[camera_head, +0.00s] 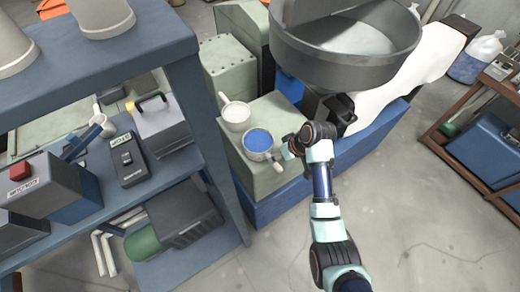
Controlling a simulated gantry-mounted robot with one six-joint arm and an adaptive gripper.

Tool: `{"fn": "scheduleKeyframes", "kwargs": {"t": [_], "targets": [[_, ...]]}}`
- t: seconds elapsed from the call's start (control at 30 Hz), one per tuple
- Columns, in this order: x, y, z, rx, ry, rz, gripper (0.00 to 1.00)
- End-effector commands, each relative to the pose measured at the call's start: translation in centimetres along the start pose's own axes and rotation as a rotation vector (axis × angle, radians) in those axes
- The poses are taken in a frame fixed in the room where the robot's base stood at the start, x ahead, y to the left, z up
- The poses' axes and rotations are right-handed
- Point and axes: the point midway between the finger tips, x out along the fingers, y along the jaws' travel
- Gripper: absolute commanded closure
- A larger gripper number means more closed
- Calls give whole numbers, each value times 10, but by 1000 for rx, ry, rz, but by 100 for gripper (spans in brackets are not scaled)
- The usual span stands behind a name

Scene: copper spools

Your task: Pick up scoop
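Two scoop-like cups stand on a grey-green block. The pale scoop (235,114) holds white grains, and its light handle points to the upper left. The second scoop (257,142) has a metallic rim and a blue inside or blue contents. A pale handle-like part sticks out from it to the lower right. My gripper (287,149) is at the end of my arm, just right of the blue-filled scoop. It is small and partly hidden by my wrist, so I cannot tell whether its fingers are open or touch the handle.
A large grey metal pan (345,65) overhangs the back of the block (260,182). A blue shelf (185,85) stands close on the left, carrying a handheld meter (128,160) and boxes. A brown rack (470,160) stands at right. The floor between is clear.

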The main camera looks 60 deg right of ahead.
Motion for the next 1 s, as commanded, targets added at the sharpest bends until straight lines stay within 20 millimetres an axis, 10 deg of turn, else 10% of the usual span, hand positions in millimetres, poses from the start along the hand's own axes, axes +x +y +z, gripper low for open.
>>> {"fn": "scheduleKeyframes", "kwargs": {"t": [0.63,1.0], "targets": [[52,-4,8,0,2,2,48],[52,-4,8,0,2,2,100]]}}
